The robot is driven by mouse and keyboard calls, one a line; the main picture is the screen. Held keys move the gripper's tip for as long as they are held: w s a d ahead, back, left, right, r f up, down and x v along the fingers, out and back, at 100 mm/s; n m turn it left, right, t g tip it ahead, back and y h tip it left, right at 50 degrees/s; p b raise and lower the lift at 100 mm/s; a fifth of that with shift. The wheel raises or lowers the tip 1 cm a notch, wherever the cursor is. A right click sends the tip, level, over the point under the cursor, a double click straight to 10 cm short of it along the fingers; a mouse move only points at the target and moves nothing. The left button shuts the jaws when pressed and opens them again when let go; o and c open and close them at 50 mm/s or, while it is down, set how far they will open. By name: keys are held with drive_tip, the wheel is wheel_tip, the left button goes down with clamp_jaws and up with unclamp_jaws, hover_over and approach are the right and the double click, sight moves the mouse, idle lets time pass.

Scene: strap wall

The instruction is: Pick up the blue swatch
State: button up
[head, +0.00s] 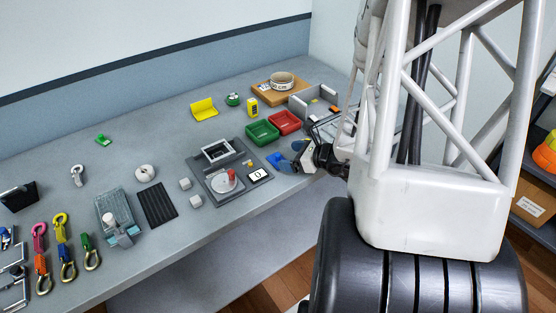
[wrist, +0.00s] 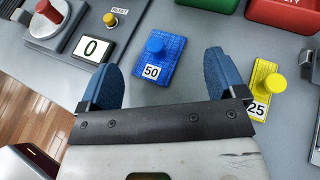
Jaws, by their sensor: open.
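The blue swatch (wrist: 168,68) is a flat blue rectangle with a round blue knob and a white label reading 50. It lies on the grey bench (head: 180,109) near its front edge. In the head view the blue swatch (head: 274,159) shows just left of my gripper. My gripper (wrist: 160,73) is open, its two blue fingers on either side of the swatch in the wrist picture, with nothing between them touching. In the head view my gripper (head: 291,158) is low over the bench. I cannot tell its exact height above the swatch.
A yellow swatch (wrist: 261,90) labelled 25 lies right of my right finger. A panel with a display (wrist: 92,48) reading 0 and a red knob (wrist: 49,11) is to the left. Green (head: 263,132) and red (head: 286,121) bins stand behind.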

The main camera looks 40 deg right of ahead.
sight(278, 158)
drive_tip(key=shift+x, duration=2.05)
drive_tip(key=shift+a, duration=0.1)
drive_tip(key=c, duration=0.9)
drive_tip(key=shift+c, duration=0.2)
